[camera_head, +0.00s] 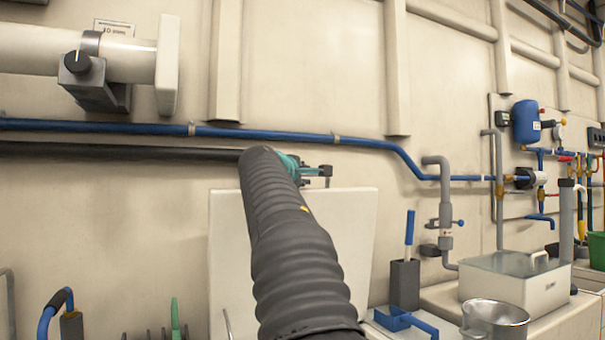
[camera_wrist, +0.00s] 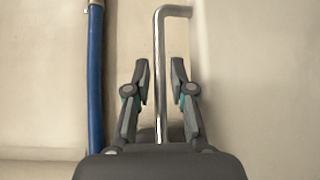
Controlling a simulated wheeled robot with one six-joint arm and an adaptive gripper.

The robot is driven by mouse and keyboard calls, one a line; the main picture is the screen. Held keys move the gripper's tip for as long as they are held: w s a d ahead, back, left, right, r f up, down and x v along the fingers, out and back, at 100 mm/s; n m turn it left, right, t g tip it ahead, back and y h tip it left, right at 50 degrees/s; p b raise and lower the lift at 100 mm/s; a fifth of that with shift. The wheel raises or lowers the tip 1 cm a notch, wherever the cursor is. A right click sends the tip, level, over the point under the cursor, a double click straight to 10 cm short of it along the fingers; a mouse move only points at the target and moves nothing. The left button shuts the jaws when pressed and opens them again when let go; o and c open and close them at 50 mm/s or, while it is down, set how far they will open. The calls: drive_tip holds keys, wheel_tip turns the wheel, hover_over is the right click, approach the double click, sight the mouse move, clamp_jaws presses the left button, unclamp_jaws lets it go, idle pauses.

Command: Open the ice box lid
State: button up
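A pale flat panel (camera_head: 348,235), which looks like the ice box lid, stands nearly upright against the wall behind my arm; my arm hides part of it, and the ice box body is not clearly seen. My gripper (camera_head: 318,172) is at the panel's top edge. In the wrist view, my gripper (camera_wrist: 159,68) is open, its two fingers on either side of a bent metal bar handle (camera_wrist: 161,100). Gaps show between the bar and both fingertips. The bar's bent end meets a pale surface (camera_wrist: 260,90) on the right.
A blue pipe (camera_head: 265,132) runs along the wall just above my gripper and also shows in the wrist view (camera_wrist: 96,85). A dark pipe (camera_head: 120,152) runs below it. On the right are a grey holder (camera_head: 405,285), a pale box (camera_head: 515,282) and a metal pot (camera_head: 494,320).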

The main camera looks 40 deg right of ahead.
clamp_jaws()
drive_tip(key=shift+s+f+b, duration=0.15)
drive_tip(key=shift+f+b, duration=0.05)
drive_tip(key=shift+b, duration=0.25)
drive_tip(key=s+a+f+m+h+b, duration=0.1)
drive_tip(key=s+b, duration=0.6)
drive_tip(key=b, duration=0.1)
drive_tip(key=shift+a+m+t, duration=0.3)
drive_tip(key=shift+a+t, duration=0.05)
drive_tip(key=shift+t, duration=0.05)
drive_tip(key=shift+f, duration=0.1)
